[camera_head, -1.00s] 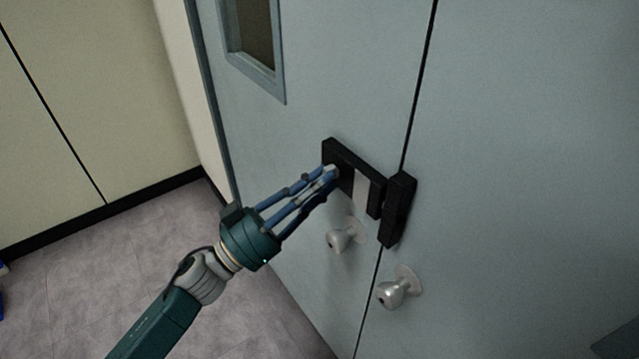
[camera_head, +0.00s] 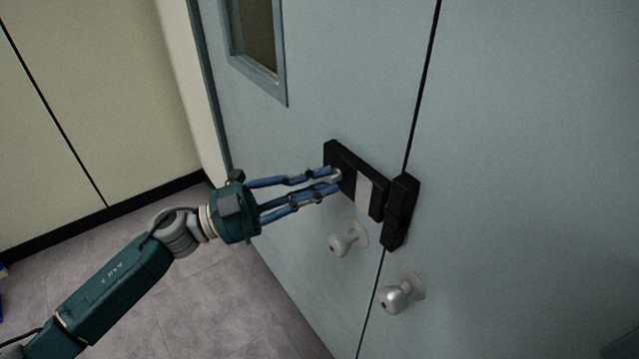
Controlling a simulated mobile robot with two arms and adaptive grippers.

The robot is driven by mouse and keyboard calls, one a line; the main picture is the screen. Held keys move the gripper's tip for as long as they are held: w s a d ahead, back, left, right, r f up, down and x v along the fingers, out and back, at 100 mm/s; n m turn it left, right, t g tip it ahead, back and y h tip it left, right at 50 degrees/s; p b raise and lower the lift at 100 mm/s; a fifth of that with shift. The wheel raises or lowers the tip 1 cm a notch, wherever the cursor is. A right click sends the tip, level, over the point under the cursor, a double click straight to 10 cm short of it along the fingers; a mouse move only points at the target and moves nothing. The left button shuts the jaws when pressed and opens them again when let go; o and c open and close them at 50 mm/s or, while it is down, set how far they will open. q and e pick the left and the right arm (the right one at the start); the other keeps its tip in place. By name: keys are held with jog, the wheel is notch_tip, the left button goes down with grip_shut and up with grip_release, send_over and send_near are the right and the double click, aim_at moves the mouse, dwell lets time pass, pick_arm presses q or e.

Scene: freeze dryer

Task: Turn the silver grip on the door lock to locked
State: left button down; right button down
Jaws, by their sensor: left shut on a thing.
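The black door lock (camera_head: 376,197) is fixed to the grey-blue double door, with a light plate on its front and a separate black block (camera_head: 401,212) across the door seam. The silver grip (camera_head: 336,175) sits at the lock's left part, mostly hidden by my fingertips. My left gripper (camera_head: 333,180) comes in from the left, its blue fingers shut on the silver grip. The exact angle of the grip cannot be told. My right gripper is not in view.
Two silver round knobs (camera_head: 347,239) and (camera_head: 401,293) stick out below the lock, one on each door leaf. A framed window (camera_head: 283,85) is in the left leaf. Grey floor (camera_head: 210,305) and a cream wall (camera_head: 95,90) lie to the left.

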pick_arm(q)
jog(key=m+y, duration=0.1)
jog(key=m, duration=0.2)
jog(key=m+g+p, duration=0.1)
jog(key=m, duration=0.1)
jog(key=shift+w+a+r+m+g+y, duration=0.1)
jog(key=shift+m+g+y, duration=0.2)
jog(key=shift+m+y, duration=0.1)
dwell(0.3)
jog(key=c, duration=1.9)
grip_release()
jog(key=shift+o, duration=0.2)
jog(key=v, duration=1.2)
